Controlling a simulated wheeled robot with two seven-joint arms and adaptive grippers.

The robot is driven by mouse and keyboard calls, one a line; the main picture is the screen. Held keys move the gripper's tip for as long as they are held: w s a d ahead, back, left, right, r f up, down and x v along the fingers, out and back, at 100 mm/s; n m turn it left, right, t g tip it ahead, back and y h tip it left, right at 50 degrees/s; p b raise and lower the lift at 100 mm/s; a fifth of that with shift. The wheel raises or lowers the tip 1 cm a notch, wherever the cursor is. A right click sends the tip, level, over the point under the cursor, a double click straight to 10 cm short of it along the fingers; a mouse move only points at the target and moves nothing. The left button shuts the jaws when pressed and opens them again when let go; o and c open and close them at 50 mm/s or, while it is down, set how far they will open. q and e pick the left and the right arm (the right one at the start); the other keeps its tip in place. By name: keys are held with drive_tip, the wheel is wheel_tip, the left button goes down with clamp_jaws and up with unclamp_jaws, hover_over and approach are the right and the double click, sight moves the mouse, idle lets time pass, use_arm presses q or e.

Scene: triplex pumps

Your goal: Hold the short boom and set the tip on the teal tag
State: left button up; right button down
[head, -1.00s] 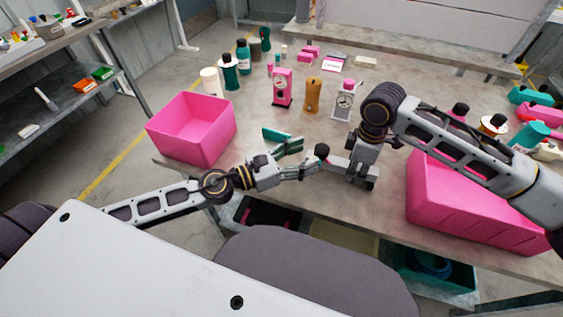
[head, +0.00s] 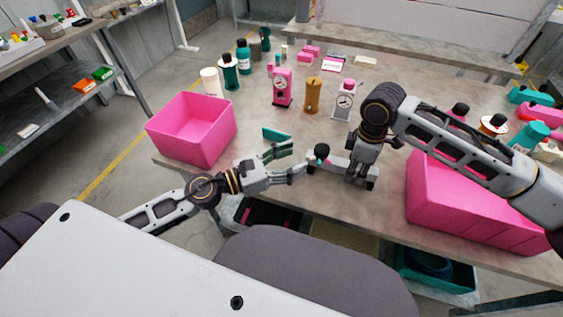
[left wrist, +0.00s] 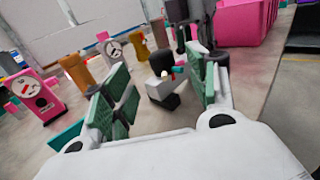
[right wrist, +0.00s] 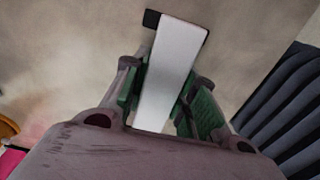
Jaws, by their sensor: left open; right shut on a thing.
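The short boom (head: 338,164), a pale bar with dark ends, lies low over the table. My right gripper (head: 361,178) is shut around its middle; the right wrist view shows the bar (right wrist: 168,75) between the green pads. A black round tip (head: 322,150) stands at the boom's left end, with a small teal patch (head: 321,161) just below it. In the left wrist view the black tip (left wrist: 162,61) is above a pale block, with the teal patch beside it; contact cannot be told. My left gripper (head: 292,157) is open and empty, left of the tip, its fingers spread.
A pink bin (head: 166,140) stands at the left table edge and another pink bin (head: 470,222) at the right. Pink (head: 282,88), orange (head: 312,96) and white (head: 343,102) dial units stand behind. Bottles and small blocks are at the back.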

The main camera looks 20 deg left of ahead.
use_arm(q)
drive_tip(key=shift+v, duration=1.25)
drive_tip(key=shift+d+r, duration=0.1)
drive_tip(key=shift+d+r+m+g+h, duration=0.7)
drive_tip(key=shift+d+r+m+g, duration=2)
drive_tip(key=shift+d+m+g, duration=2.6)
drive_tip(key=w+a+r+n+g+y, duration=0.1)
drive_tip(key=w+a+r+n+y, duration=0.2)
drive_tip(key=w+a+r+y, duration=0.3)
drive_tip(key=shift+w+a+r+g+y, duration=0.35)
drive_tip(key=shift+w+a+y, duration=0.45)
drive_tip(key=shift+y, duration=1.1)
